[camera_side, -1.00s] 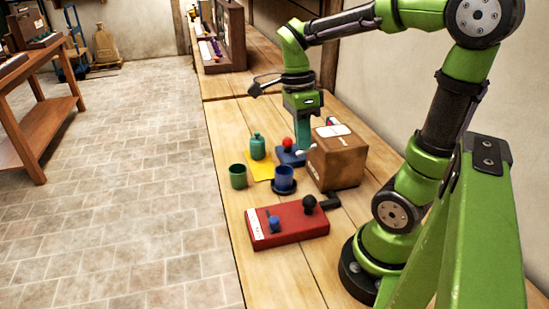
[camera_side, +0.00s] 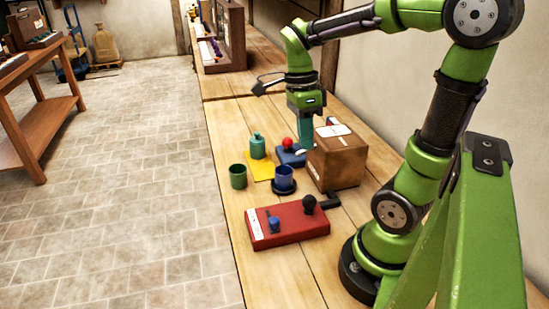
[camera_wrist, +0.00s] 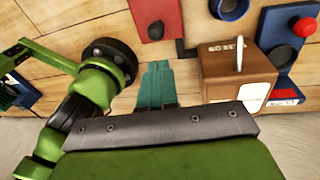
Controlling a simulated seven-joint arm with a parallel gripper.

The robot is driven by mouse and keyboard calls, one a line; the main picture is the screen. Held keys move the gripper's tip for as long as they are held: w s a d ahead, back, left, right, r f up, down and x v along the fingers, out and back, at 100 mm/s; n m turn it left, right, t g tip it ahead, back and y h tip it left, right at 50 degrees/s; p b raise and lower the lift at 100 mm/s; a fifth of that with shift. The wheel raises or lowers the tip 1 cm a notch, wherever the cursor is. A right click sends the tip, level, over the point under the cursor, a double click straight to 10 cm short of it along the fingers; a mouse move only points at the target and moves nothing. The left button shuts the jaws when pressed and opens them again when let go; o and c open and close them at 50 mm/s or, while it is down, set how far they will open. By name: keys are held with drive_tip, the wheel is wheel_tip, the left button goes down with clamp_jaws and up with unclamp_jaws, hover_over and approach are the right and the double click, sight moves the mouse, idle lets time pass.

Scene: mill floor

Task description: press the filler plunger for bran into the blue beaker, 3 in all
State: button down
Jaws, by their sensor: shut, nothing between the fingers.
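A red block (camera_side: 290,224) with a black knob and a blue knob lies in front. I cannot tell which part is the bran plunger.
A brown box (camera_side: 337,158) stands close to the right of my gripper. A green beaker (camera_side: 238,176) and a teal bottle (camera_side: 258,147) by a yellow sheet (camera_side: 262,171) stand left.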

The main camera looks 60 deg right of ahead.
drive_tip(key=s+t+y, duration=0.1)
drive_tip(key=y, duration=0.1)
drive_tip(key=s+f+t+y, duration=0.1)
drive_tip(key=y, duration=0.2)
drive_tip(key=s+m+t+y, duration=0.1)
drive_tip(key=y, duration=0.2)
drive_tip(key=shift+a+f, duration=0.35)
drive_tip(key=shift+a, duration=0.05)
approach(309, 202)
drive_tip(key=shift+w+a+f, duration=0.2)
drive_tip(key=shift+a+f, duration=0.15)
drive_tip(key=shift+a, duration=0.4)
drive_tip(key=shift+w+a+f, duration=0.25)
drive_tip(key=shift+a+f, duration=0.15)
drive_tip(key=shift+a, duration=0.4)
drive_tip(key=shift+w+a+f, duration=0.2)
drive_tip(key=shift+a+f, duration=0.15)
drive_tip(key=shift+a, duration=0.4)
drive_tip(key=shift+f, duration=0.15)
drive_tip(key=shift+f, duration=0.25)
